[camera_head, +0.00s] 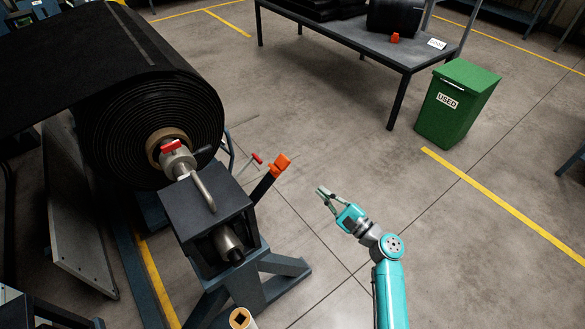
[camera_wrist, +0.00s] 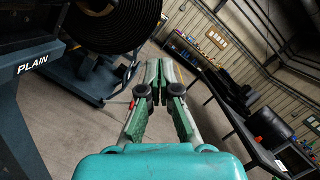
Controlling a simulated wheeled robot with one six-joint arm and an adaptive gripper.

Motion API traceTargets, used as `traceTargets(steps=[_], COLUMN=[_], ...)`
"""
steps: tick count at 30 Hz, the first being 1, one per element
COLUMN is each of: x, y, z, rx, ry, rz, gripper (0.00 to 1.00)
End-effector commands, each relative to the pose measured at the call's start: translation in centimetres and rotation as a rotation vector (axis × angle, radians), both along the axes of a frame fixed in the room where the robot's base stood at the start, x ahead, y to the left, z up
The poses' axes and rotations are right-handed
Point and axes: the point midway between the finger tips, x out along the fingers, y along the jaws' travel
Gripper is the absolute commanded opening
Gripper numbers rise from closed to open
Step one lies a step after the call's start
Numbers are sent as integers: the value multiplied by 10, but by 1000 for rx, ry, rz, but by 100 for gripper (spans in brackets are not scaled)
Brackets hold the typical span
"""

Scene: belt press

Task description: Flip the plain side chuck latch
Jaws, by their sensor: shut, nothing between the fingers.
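The grey metal chuck (camera_head: 178,162) sits at the end of the black belt roll's core, on the dark stand. A small red-handled latch (camera_head: 170,146) is on top of it, and a curved metal bar (camera_head: 205,190) runs down from it toward the stand. In the wrist view the stand (camera_wrist: 28,90) bears the word PLAIN, and the chuck is not visible there. My gripper (camera_head: 322,191) is shut and empty over the floor, to the right of the chuck and well apart from it. Its shut fingers also show in the wrist view (camera_wrist: 159,70).
The large black belt roll (camera_head: 160,110) is behind the chuck. An orange-tipped lever (camera_head: 279,164) stands up between the stand and my gripper. A green USED bin (camera_head: 457,105) and a grey table (camera_head: 365,42) are at the back right. Floor around my gripper is clear.

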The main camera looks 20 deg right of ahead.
Motion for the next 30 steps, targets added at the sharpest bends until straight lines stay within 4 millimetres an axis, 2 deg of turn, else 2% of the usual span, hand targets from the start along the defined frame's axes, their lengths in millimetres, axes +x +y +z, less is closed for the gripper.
traceTargets(steps=[8, 24, 30], x=[11, 89, 82], y=[6, 47, 62], z=[2, 19, 38], rx=[-1, -1, -2], ry=[0, 0, -1], rz=[2, 2, 1], gripper=[0, 0, 0])
